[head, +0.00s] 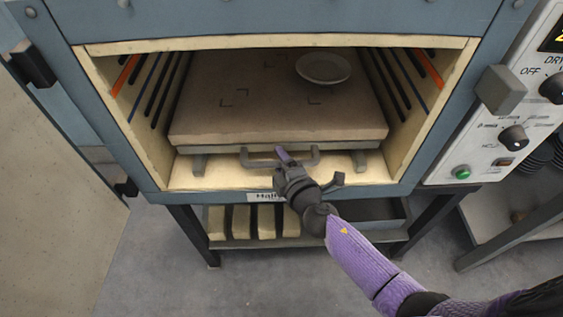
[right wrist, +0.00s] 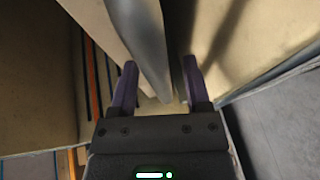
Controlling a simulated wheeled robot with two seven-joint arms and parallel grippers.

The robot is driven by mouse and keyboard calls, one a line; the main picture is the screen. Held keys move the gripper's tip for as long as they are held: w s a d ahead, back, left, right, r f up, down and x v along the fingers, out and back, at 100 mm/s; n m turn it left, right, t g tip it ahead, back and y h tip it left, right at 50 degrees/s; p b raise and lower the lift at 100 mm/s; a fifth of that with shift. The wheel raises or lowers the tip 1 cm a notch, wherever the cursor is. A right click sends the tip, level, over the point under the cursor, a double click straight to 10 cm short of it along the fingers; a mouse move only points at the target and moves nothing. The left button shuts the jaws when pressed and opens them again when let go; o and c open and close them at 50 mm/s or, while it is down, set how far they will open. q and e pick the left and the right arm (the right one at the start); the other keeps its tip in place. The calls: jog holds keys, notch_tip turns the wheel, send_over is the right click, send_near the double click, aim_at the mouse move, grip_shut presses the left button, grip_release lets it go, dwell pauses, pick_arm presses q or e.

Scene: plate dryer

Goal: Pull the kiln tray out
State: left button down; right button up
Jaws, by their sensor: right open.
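The kiln tray (head: 250,139) is a grey-edged slab inside the open kiln, with a tan top and dark corner marks. A pale round plate (head: 323,68) lies on its back right part. A grey handle (head: 307,158) sticks out of the tray's front. My right gripper (head: 284,156) is at the handle's middle and covers part of it. In the right wrist view, my open purple fingers (right wrist: 158,88) have a grey bar (right wrist: 145,45), apparently the handle, running between them. Whether they touch it I cannot tell. My left gripper is not in view.
The kiln's cream inner walls (head: 418,122) have slots and orange and blue strips on both sides. The open door (head: 60,150) stands at the left. A control panel (head: 505,115) is at the right. A shelf with blocks (head: 265,222) is below. The floor in front is clear.

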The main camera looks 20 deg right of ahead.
grip_shut()
dwell(0.5)
dwell(0.8)
